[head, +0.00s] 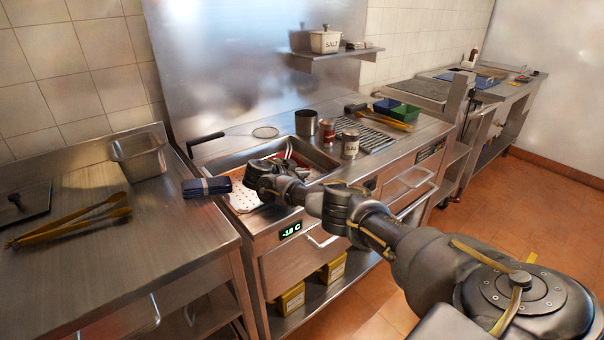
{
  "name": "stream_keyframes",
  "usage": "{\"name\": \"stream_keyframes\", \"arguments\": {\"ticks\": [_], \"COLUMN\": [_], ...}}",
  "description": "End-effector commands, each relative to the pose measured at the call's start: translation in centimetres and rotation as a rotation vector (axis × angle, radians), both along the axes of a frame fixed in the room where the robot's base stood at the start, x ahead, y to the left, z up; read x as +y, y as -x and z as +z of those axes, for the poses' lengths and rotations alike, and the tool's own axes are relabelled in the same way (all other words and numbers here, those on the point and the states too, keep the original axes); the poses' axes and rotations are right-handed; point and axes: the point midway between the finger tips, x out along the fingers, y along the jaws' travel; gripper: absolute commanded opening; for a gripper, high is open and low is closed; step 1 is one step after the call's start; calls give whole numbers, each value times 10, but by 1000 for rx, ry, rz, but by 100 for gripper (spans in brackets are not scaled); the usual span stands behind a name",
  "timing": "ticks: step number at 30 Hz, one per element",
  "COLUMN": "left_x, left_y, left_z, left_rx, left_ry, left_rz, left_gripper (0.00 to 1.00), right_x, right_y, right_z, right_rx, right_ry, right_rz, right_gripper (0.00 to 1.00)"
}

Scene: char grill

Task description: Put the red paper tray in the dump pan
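The dump pan (318,155) is a recessed steel basin in the counter, with a pale perforated sheet (243,200) at its front left. Something red and white, probably the red paper tray (301,160), shows in the pan just behind my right gripper. It is partly hidden, so its full shape is unclear. My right gripper (268,168) is over the pan, close to the red thing. Its fingers are hard to make out, so I cannot tell whether they touch it or hold it. My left gripper is out of view.
A dark folded cloth (207,187) lies left of the pan. A steel cup (306,122), a red can (327,131) and a shaker (350,144) stand behind and right of the pan.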

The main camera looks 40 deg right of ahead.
Motion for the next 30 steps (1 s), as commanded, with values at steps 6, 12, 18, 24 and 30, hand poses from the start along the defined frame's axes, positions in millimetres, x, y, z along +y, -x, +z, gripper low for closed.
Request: {"name": "stream_keyframes", "arguments": {"ticks": [6, 12, 18, 24, 30], "left_x": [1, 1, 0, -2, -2], "left_y": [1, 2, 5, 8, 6], "left_z": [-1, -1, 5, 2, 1], "left_rx": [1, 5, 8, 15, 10], "left_ry": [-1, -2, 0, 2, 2], "left_rz": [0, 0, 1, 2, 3], "left_gripper": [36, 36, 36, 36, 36], "right_x": [2, 2, 9, 43, 65], "right_y": [2, 2, 1, 2, 4], "right_z": [-6, -6, 9, 24, 34], "right_rx": [9, 11, 9, 5, 6], "right_ry": [1, 2, 1, 1, 2], "right_rz": [4, 4, 7, 6, 3], "right_gripper": [24, 24, 24, 24, 24]}}
